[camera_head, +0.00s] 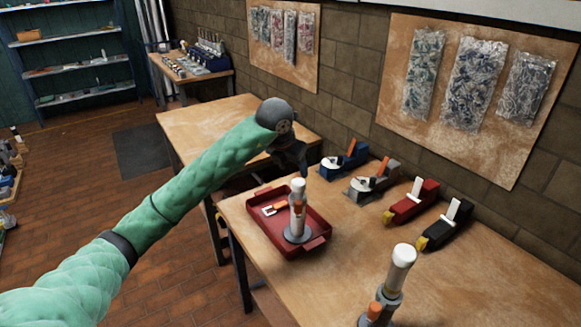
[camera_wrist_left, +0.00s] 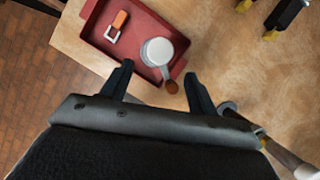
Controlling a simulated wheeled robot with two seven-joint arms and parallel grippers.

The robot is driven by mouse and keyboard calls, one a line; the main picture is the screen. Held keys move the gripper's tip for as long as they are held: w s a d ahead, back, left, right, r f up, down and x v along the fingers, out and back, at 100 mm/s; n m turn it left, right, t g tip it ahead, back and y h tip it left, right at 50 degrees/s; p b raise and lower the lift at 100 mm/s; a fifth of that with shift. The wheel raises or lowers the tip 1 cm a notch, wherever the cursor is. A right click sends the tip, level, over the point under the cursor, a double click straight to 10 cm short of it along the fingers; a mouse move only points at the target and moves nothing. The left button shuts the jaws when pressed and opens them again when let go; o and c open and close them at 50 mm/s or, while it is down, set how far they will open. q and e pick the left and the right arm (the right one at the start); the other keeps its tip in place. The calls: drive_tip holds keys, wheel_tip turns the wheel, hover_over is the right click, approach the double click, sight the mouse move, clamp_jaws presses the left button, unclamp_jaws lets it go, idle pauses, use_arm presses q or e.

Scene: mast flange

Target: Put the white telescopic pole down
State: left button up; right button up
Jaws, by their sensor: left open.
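A white telescopic pole (camera_head: 297,205) with a grey round foot and an orange part stands upright in the red tray (camera_head: 262,197), towards its front right corner. In the left wrist view the pole (camera_wrist_left: 158,48) shows from above, beyond and between my fingertips. My left gripper (camera_head: 301,168) is open and empty above the tray's back side, apart from the pole; its two spread fingers show in the left wrist view (camera_wrist_left: 159,70). A second white-topped pole (camera_head: 402,262) stands at the table's front, its lower end cut off. My right gripper is not in view.
An orange-and-white piece (camera_head: 274,209) lies in the tray. Blue (camera_head: 345,161), grey (camera_head: 372,182), red (camera_head: 413,203) and black (camera_head: 445,226) tools line the table's back near the brick wall. The table (camera_head: 500,285) is clear at the right.

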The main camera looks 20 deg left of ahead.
use_arm(q)
drive_tip(key=shift+v, duration=1)
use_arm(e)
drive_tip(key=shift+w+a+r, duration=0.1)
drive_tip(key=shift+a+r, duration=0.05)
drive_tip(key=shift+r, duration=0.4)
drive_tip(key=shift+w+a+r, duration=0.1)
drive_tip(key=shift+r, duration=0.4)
